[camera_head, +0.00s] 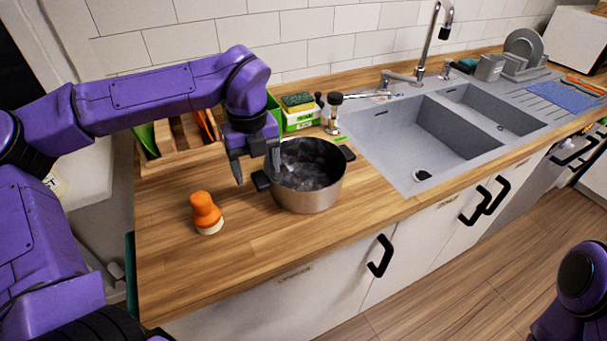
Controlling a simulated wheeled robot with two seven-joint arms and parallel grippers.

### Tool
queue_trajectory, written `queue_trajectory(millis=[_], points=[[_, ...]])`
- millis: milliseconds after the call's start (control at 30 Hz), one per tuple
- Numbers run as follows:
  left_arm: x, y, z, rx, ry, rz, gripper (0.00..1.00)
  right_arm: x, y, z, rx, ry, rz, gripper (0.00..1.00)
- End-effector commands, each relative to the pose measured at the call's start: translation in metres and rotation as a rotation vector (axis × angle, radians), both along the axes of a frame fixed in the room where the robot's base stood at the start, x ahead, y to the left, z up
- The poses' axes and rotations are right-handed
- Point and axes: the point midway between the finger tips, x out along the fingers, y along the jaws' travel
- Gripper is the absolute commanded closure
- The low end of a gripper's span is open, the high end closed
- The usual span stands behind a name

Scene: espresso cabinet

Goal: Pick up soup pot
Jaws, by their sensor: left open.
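The soup pot (312,196) is a steel pot with a dark interior and two black side handles. It stands upright on the wooden counter (275,240), left of the sink. My left gripper (256,172) is open and points down at the pot's left side. One finger is outside the pot, left of its left handle (262,181); the other shows at the pot's left rim. I cannot tell whether either finger touches the pot. My right gripper is not in view; only a purple part of mine shows at the lower right.
An orange-topped object (205,212) stands left of the pot. A green box with a sponge (298,101) and a small bottle (334,112) are behind it. A wooden organizer (178,135) stands at the back left. The sink (432,135) lies right. The counter's front is clear.

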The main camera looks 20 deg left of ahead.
Motion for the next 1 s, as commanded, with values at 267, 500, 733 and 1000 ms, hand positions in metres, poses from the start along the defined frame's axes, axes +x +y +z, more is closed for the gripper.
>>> queue_trajectory(millis=[267,500,733,1000], points=[[0.003,0.001,-0.027,0.000,0.005,0.004,0.28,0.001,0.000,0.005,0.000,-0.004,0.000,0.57],[0.003,0.001,-0.027,0.000,0.005,0.004,0.67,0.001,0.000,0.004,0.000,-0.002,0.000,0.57],[0.003,0.001,-0.025,0.000,0.001,0.003,1.00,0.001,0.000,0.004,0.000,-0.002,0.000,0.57],[0.003,0.001,-0.024,0.000,0.002,0.003,1.00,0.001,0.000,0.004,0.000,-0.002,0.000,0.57]])
